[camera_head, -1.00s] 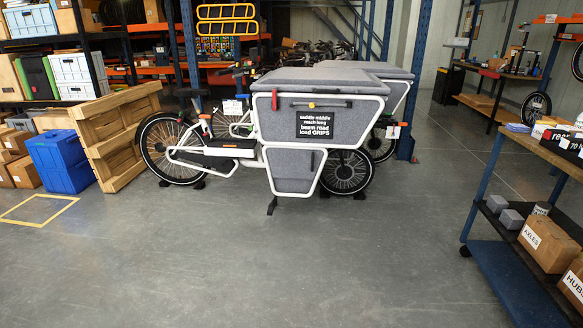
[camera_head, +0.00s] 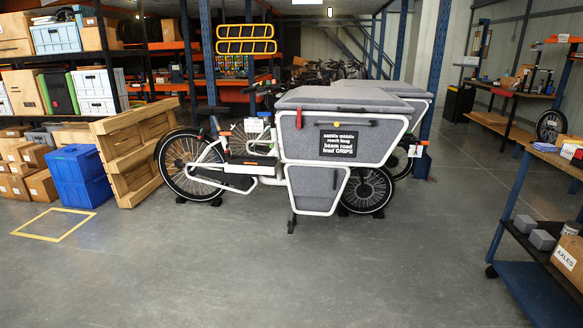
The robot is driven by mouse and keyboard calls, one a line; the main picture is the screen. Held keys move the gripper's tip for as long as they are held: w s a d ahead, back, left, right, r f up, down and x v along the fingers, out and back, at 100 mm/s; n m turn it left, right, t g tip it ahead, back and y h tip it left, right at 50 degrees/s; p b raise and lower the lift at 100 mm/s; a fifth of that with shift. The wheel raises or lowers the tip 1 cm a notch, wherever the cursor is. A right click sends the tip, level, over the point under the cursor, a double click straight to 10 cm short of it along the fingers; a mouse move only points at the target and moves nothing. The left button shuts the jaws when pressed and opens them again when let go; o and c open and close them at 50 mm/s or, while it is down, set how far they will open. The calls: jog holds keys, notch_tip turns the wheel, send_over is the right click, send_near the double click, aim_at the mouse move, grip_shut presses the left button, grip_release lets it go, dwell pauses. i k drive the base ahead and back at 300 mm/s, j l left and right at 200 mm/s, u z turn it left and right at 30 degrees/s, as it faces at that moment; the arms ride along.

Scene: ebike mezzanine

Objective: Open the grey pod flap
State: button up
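The cargo bike (camera_head: 230,172) stands side-on in the middle of the head view, with a large grey pod (camera_head: 390,143) in a white frame. The pod has a grey top lid (camera_head: 345,100), which looks closed. A smaller grey panel (camera_head: 318,187) in a white frame sits below the main box and also looks shut. The pod's side carries a dark handle bar (camera_head: 345,124), a small red tag (camera_head: 299,119) and a black sign (camera_head: 338,144) with white words. I cannot tell which panel is the flap. My gripper is not in view.
A second grey pod stands behind the first. A wooden pallet (camera_head: 135,150) and blue crates (camera_head: 77,177) stand at left, near a yellow floor square (camera_head: 52,225). A workbench (camera_head: 515,205) with boxes stands at right. The grey floor (camera_head: 270,275) in front is clear.

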aim_at(323, 182)
jog(key=i+l, duration=0.1)
jog(key=i, duration=3.6)
jog(key=i+u, duration=0.2)
jog(key=i, duration=0.35)
